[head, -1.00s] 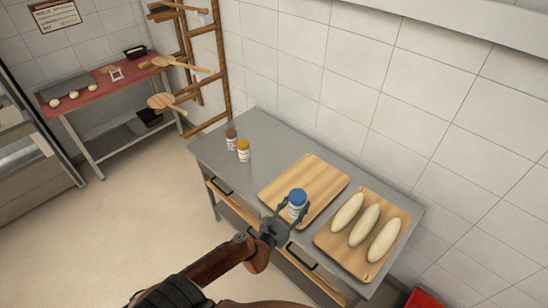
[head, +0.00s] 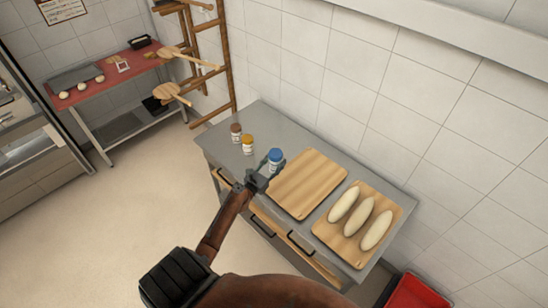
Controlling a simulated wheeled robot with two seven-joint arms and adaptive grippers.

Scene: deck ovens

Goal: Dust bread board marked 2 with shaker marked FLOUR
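A blue-capped shaker (head: 274,157) with a white label is between the fingers of my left gripper (head: 271,168), just left of the empty wooden board. It is upright; whether its base touches the metal table is unclear, and its label is too small to read. An orange-capped shaker (head: 248,145) and a brown-capped shaker (head: 235,132) stand farther left on the table. The empty board (head: 307,184) lies mid-table. A second board (head: 325,234) to its right carries three pale loaves (head: 360,222). No board number is readable. My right gripper is not in view.
The metal table (head: 258,118) stands against a tiled wall, with drawers below its front edge. A wooden rack with peels (head: 180,92) stands beyond its left end. A red-topped bench (head: 105,73) is at the far left, and a red bin (head: 415,293) is at lower right.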

